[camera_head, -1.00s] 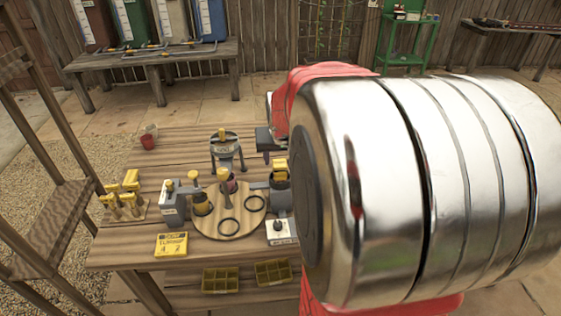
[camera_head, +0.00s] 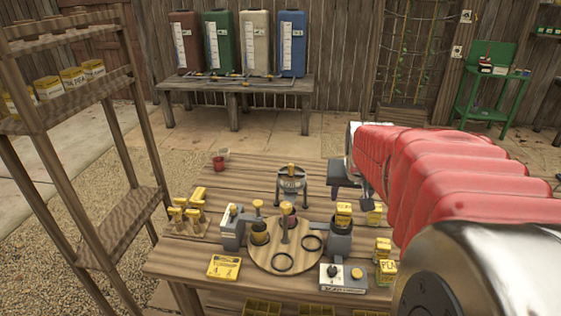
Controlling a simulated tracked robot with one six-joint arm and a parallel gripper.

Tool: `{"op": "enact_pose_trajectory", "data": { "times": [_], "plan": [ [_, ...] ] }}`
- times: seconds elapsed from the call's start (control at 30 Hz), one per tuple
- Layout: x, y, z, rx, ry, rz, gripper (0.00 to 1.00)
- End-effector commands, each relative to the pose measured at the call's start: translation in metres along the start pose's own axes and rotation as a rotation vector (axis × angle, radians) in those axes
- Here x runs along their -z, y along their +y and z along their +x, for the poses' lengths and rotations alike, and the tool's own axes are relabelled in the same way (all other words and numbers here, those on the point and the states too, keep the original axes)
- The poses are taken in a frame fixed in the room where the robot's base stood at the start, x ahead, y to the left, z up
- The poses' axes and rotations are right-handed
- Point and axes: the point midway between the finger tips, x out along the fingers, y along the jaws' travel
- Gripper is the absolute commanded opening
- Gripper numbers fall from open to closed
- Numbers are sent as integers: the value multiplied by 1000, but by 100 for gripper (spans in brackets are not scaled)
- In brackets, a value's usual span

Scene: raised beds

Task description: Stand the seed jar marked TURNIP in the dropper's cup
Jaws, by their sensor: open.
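Several yellow-labelled seed jars (camera_head: 386,272) stand at the right of the wooden table; the front one seems to read PEA. Another yellow-topped jar (camera_head: 343,213) shows at the grey device (camera_head: 338,242) right of the round board. I cannot make out TURNIP on any jar. A yellow card (camera_head: 224,267) at the front left seems to read TURNIP. Which device is the dropper, and its cup, I cannot tell for sure. My gripper (camera_head: 347,178) is open, small and dark at the end of my red-sleeved arm, above the table's right side, apart from the jars.
A round board (camera_head: 284,262) holds dark pots, a central post and black rings. A grey stand (camera_head: 290,183) is behind it. A white control box (camera_head: 342,277) is in front. Small yellow-topped tools (camera_head: 188,212) and a red pot (camera_head: 218,163) are left. A shelf (camera_head: 70,88) holds more jars.

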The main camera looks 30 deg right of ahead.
Motion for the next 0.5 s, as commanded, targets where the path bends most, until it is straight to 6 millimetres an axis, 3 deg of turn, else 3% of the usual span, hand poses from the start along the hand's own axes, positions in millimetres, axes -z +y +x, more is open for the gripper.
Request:
{"op": "enact_pose_trajectory", "data": {
  "times": [0.23,0.37,0.5],
  "plan": [
    [-10,-17,-10,19,0,-34,50],
    [-30,-47,-30,56,-1,-99,50],
    [-64,-83,-56,108,-5,-192,50]
  ]
}}
